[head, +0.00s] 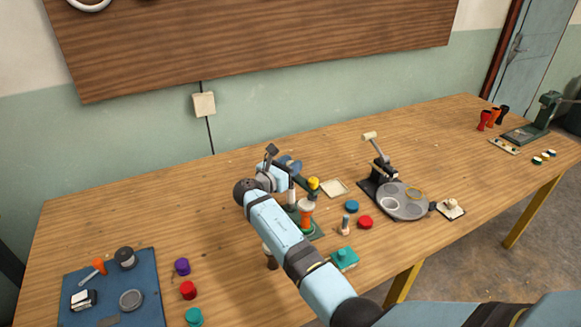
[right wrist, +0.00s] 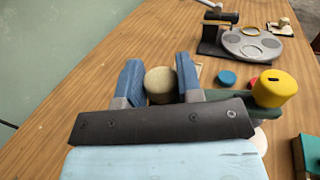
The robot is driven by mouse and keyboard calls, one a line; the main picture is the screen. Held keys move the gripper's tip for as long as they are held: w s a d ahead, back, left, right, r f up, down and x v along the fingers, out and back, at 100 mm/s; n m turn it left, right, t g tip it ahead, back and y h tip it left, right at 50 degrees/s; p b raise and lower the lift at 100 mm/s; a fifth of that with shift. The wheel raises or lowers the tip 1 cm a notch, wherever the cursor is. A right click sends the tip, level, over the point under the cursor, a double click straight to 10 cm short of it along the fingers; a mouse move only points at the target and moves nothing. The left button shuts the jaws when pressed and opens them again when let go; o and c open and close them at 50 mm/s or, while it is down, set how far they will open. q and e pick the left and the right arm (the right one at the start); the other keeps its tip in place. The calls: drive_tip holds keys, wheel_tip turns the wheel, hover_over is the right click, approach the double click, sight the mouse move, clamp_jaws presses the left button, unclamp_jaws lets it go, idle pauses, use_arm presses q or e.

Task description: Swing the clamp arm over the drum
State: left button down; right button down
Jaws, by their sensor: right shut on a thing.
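A small press stand with a dark green base (head: 318,232) is in the middle of the table. An orange drum with a white top (head: 306,212) stands upright on it, partly hidden by my arm. The clamp arm (right wrist: 222,95) is a dark green bar at a yellow cap (head: 313,184); the cap also shows in the right wrist view (right wrist: 274,88). My right gripper (head: 289,164) is behind the drum, its blue fingers shut on a round beige knob (right wrist: 160,84) at the bar's far end. The bar points away from the drum. My left gripper is out of view.
A grey round plate on a black stand (head: 402,203) is to the right. Blue (head: 351,206) and red (head: 365,222) discs and a teal block (head: 344,259) lie nearby. A blue mat (head: 145,300) with small items is at the left. The back left table is clear.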

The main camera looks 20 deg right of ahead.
drive_tip(key=shift+m+g+h+b, duration=0.3)
drive_tip(key=shift+m+g+h, duration=0.2)
drive_tip(key=shift+m+g, duration=1)
drive_tip(key=shift+f+g, duration=0.1)
drive_tip(key=shift+g, duration=0.5)
drive_tip(key=c, duration=0.8)
unclamp_jaws()
drive_tip(key=shift+d, duration=0.1)
drive_tip(key=a, duration=0.4)
drive_tip(key=s+a, duration=0.1)
drive_tip(key=a, duration=0.4)
drive_tip(key=s+a+b, duration=0.1)
drive_tip(key=a, duration=0.3)
drive_tip(key=shift+s+a, duration=0.2)
drive_tip(key=shift+a, duration=0.15)
